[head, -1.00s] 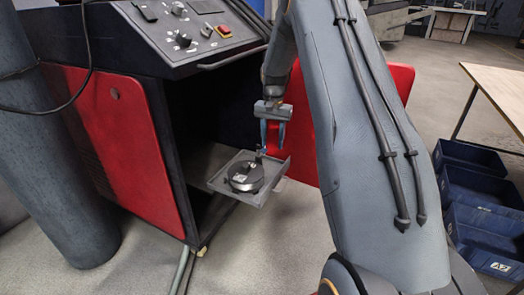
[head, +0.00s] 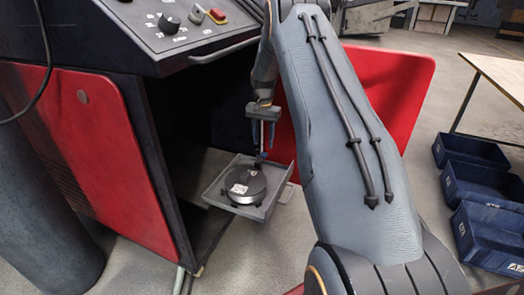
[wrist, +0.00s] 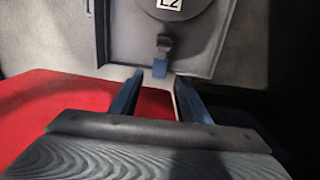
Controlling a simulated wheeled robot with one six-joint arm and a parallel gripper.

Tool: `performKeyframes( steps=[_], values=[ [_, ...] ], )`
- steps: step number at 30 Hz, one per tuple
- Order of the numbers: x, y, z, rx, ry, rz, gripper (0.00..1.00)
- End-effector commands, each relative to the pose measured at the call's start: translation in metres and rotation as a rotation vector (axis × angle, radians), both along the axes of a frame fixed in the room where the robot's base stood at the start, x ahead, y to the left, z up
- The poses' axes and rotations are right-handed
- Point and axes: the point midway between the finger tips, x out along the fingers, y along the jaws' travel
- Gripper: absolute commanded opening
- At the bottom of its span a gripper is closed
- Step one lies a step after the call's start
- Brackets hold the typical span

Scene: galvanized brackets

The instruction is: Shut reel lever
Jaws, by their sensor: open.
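The round dark reel (head: 243,186) with a white label sits on a grey pull-out tray (head: 270,209) in front of the cabinet's opening. In the wrist view the reel (wrist: 190,13) is cut off by the top edge. The reel lever (wrist: 160,68) is a small dark piece with a blue end, standing at the tray's edge beside the reel. It also shows in the head view (head: 259,160). My gripper (head: 262,148) is open and empty just above the lever. In the wrist view the lever's blue end appears between the fingertips, slightly beyond them; contact cannot be told.
The black cabinet has a red side panel (head: 78,150), knobs on top and a front handle bar (head: 225,50). A red open door (head: 385,95) stands behind my arm. Blue bins (head: 483,185) and a table (head: 498,75) are at the right. Floor around the tray is clear.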

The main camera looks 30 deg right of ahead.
Motion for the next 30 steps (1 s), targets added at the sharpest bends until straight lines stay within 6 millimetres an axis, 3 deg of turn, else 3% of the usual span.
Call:
performKeyframes(
  steps=[9, 19, 27, 30],
  values=[
    [0.0, 0.0, -0.048, 0.0, 0.0, 0.0, 0.42],
    [0.0, 0.0, -0.055, 0.001, -0.001, 0.001, 0.42],
    [0.0, 0.0, -0.055, 0.001, -0.001, 0.001, 0.0],
    [0.0, 0.0, -0.055, 0.001, -0.001, 0.001, 0.0]
  ],
)
